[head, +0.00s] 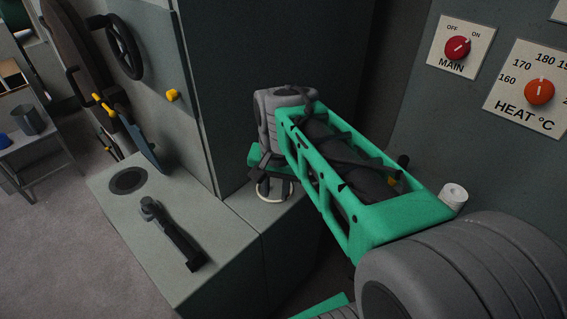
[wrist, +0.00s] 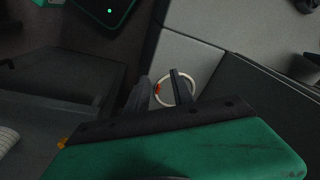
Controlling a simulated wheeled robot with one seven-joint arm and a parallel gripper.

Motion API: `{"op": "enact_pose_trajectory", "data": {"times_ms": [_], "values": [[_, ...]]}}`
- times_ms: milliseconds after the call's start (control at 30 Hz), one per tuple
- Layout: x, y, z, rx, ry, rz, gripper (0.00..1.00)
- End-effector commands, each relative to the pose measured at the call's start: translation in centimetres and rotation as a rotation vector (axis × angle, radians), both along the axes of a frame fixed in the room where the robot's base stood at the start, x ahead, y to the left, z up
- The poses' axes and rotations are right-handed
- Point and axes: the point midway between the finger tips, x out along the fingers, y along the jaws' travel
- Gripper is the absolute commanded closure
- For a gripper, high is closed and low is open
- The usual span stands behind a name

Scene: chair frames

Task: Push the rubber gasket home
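A cream-white ring (head: 273,201), which looks like the rubber gasket, is at the pale counter's far end beside the tall cabinet. My gripper (head: 273,186) points down over it and hides part of it. In the wrist view the ring (wrist: 194,88) shows between and behind my gripper's two dark fingers (wrist: 160,78), with the right finger crossing it. The fingers stand apart with a gap between them. A small orange-red patch (wrist: 158,88) shows at the ring's left edge. I cannot tell whether the fingers touch the ring or how it is seated.
The pale counter (head: 240,240) holds a dark round disc (head: 128,180) and a dark tool-like handle (head: 172,233). A tall dark cabinet (head: 270,60) stands close to my gripper. A panel with MAIN (head: 457,47) and HEAT (head: 539,91) knobs is at the right.

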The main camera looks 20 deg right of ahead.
Motion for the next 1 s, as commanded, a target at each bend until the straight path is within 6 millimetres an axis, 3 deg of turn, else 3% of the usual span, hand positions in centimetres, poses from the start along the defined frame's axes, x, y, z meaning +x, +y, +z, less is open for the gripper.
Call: {"op": "enact_pose_trajectory", "data": {"times_ms": [100,267,467,800,1000], "values": [[3.1,-2.9,-0.2,0.038,0.079,-0.329,0.71],[4.9,-5.1,-0.5,0.055,0.128,-0.575,0.71],[5.0,-5.3,-1.7,0.057,0.132,-0.602,0.71],[5.0,-5.3,-6.4,0.057,0.129,-0.601,0.71],[5.0,-5.3,-8.2,0.056,0.128,-0.6,0.71]]}}
